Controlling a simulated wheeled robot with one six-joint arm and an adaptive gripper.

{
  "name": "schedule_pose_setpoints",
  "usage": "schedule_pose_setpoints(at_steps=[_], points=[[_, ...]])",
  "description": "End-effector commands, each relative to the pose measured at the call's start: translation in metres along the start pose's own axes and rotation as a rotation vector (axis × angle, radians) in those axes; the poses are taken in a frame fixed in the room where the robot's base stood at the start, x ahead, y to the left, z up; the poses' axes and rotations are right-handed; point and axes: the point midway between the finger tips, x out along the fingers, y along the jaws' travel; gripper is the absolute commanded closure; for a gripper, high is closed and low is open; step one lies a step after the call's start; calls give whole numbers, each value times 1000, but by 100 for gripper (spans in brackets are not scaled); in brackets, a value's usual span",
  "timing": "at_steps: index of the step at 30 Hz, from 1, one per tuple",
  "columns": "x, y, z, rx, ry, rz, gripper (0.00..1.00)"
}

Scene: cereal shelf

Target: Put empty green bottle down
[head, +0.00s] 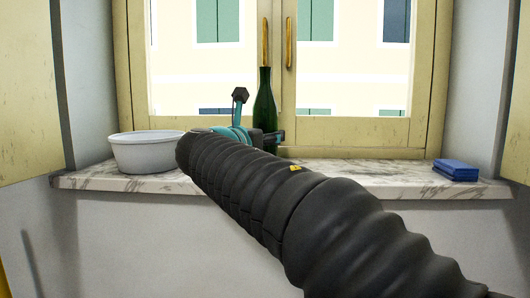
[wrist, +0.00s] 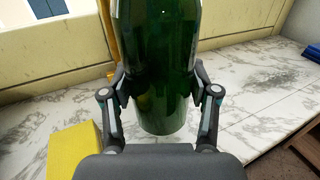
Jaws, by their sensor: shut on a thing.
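The green bottle (head: 264,105) stands upright in front of the window, at the middle of the marble sill, in the head view. It also fills the upper middle of the wrist view (wrist: 156,65), where its neck is out of frame. My gripper (wrist: 159,88) has a finger on each side of the bottle's lower body and is shut on it. In the head view my arm hides the bottle's base and most of the gripper. In the wrist view the base shows over the marble; I cannot tell whether it touches.
A white bowl (head: 145,154) stands on the sill (head: 378,177) to the left. Blue sponges or cloths (head: 456,170) lie at the right end. A yellow block (wrist: 73,152) is at lower left in the wrist view. The window frame (head: 427,85) rises behind.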

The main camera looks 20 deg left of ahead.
Motion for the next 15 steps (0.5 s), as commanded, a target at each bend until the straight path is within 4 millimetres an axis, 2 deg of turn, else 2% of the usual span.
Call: schedule_pose_setpoints(at_steps=[7, 15], points=[[0, -1, -33, -2, 1, 0, 84], [0, -1, -35, 0, 0, 0, 84]])
